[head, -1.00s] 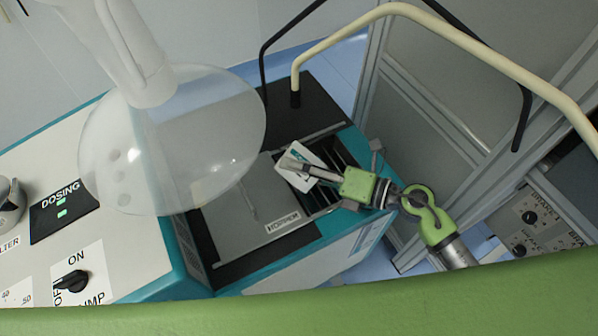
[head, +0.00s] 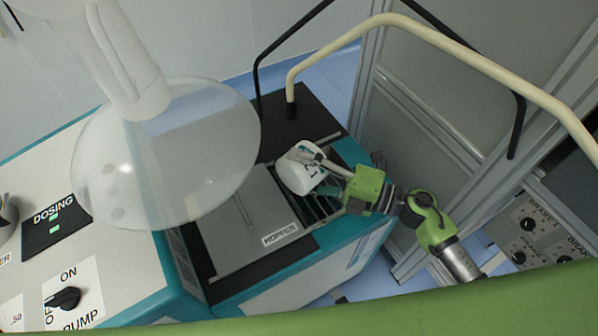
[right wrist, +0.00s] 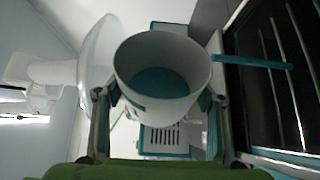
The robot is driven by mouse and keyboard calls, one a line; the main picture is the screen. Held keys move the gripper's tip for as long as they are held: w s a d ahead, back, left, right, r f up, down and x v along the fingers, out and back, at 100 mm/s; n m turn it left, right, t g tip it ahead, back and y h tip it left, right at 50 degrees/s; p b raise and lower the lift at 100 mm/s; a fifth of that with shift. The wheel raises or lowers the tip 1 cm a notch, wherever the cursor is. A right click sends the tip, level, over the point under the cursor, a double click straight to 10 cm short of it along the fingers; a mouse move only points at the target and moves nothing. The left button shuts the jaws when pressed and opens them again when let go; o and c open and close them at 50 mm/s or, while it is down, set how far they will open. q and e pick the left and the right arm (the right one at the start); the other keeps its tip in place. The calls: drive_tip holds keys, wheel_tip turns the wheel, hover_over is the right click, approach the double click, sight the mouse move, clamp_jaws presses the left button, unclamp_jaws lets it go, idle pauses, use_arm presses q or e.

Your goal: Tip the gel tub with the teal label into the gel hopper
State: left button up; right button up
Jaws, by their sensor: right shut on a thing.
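A white tub (head: 297,176) is held in my right gripper (head: 318,164) above the hopper in the head view. The hopper (head: 322,207) has a dark opening with metal bars, partly hidden by the tub and gripper. A grey lid plate with lettering (head: 245,222) lies left of the opening. My left gripper is not in view.
A clear round dome (head: 165,150) on a white arm hangs left of the tub. A cream bent rail (head: 390,20) and a black one (head: 257,85) stand behind. A control panel (head: 110,260) lies at left, a grey metal frame (head: 440,125) at right.

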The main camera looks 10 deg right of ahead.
drive_tip(key=shift+w+d+r+m+t+y, duration=0.2)
drive_tip(key=shift+w+d+r+m+t, duration=0.1)
drive_tip(key=shift+m, duration=0.5)
drive_tip(key=shift+w+d+r+m+t+y, duration=0.15)
drive_tip(key=shift+d+m+y, duration=0.1)
drive_tip(key=shift+m, duration=0.55)
drive_tip(key=shift+w+d+r+m+t+y, duration=0.15)
drive_tip(key=shift+w+d+r+m+t, duration=0.15)
drive_tip(key=shift+m, duration=0.5)
drive_tip(key=shift+d+f+g, duration=0.1)
drive_tip(key=shift+g, duration=0.15)
